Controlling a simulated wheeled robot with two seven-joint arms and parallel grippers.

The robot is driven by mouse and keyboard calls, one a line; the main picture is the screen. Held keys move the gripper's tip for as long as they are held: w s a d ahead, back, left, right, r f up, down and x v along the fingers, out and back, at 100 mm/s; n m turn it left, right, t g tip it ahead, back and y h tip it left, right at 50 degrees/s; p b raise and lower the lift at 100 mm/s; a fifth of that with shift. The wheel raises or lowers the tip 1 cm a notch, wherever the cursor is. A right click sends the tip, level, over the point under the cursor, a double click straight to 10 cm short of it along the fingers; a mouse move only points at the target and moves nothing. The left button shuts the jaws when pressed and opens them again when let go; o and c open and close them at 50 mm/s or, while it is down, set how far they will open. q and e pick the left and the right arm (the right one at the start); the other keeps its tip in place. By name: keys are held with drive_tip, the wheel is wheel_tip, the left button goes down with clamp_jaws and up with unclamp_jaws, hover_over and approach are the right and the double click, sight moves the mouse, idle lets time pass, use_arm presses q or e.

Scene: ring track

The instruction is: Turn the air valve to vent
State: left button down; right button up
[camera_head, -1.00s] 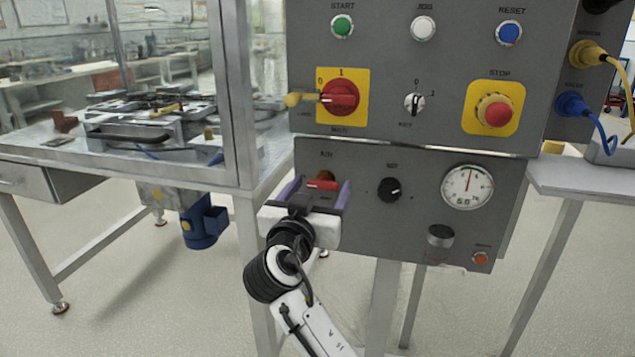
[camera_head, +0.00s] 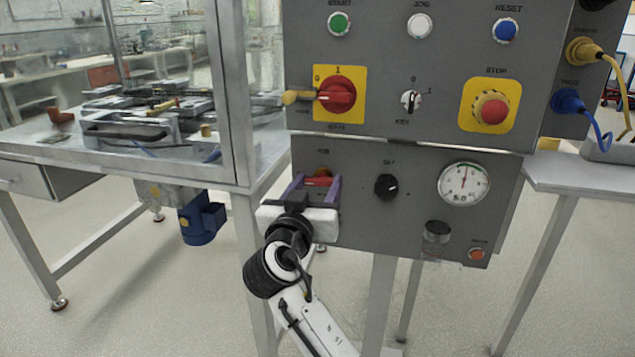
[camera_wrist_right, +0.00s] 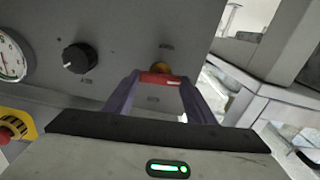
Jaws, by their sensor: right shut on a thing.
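The air valve has a red handle (camera_head: 318,181) on a brass body (camera_head: 322,172), on the lower grey panel at its left side. My right gripper (camera_head: 318,184) reaches up to it from below, its purple fingers closed onto the two ends of the handle. In the right wrist view the red handle (camera_wrist_right: 160,79) lies crosswise between the fingertips (camera_wrist_right: 158,84), with the brass part behind it. The handle looks about horizontal. The labels by the valve are too small to read. My left gripper is not in view.
A black knob (camera_head: 387,187) and a pressure gauge (camera_head: 463,184) sit right of the valve. A red main switch (camera_head: 337,95) and red stop button (camera_head: 491,108) are on the upper panel. A glass-walled bench (camera_head: 150,165) stands at left.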

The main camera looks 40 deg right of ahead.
drive_tip(key=shift+r+n, duration=0.15)
drive_tip(key=shift+n, duration=0.15)
drive_tip(key=n+p, duration=0.4)
drive_tip(key=shift+n+p, duration=0.8)
drive_tip(key=shift+n, duration=0.3)
drive_tip(key=n+p, duration=0.3)
drive_tip(key=n, duration=0.1)
drive_tip(key=shift+w+a+n+p, duration=0.1)
drive_tip(key=shift+n+p, duration=0.2)
drive_tip(key=shift+p, duration=0.05)
drive_tip(key=n+p, duration=0.3)
drive_tip(key=shift+n, duration=0.4)
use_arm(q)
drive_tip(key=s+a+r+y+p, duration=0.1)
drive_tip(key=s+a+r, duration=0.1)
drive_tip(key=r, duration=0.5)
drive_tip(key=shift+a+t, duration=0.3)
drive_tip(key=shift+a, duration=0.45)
use_arm(e)
drive_tip(key=shift+f+n, duration=0.25)
drive_tip(key=shift+n, duration=0.65)
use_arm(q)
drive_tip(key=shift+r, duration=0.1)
